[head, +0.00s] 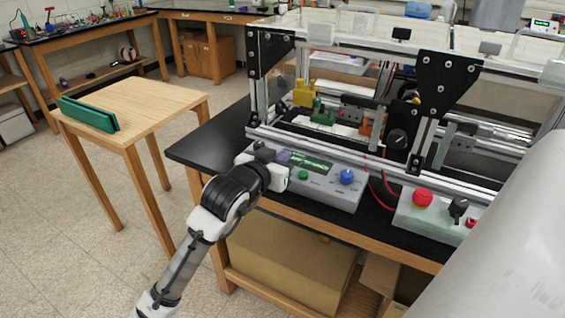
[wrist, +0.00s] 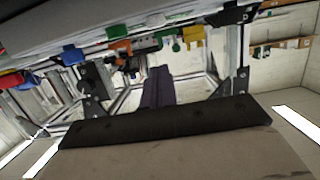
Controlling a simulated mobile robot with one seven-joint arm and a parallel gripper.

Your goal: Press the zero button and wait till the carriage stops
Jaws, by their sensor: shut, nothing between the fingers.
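A grey control box (head: 335,187) sits on the black bench top at the front of the extrusion frame. It has a green-lit display (head: 306,161), a green button (head: 303,175) and a blue knob (head: 347,176). Its labels are too small to read, so I cannot tell which control is the zero button. My gripper (head: 284,156) is at the left end of this box, hiding part of it; contact cannot be judged. In the wrist view its dark fingers (wrist: 157,88) are together and empty. I cannot pick out the carriage for certain among the parts inside the frame.
A second box with a red mushroom button (head: 422,197) and a black knob (head: 458,207) stands to the right. Yellow (head: 305,93) and green (head: 322,115) parts sit inside the frame. A wooden table (head: 150,100) with green panels (head: 88,113) stands at left.

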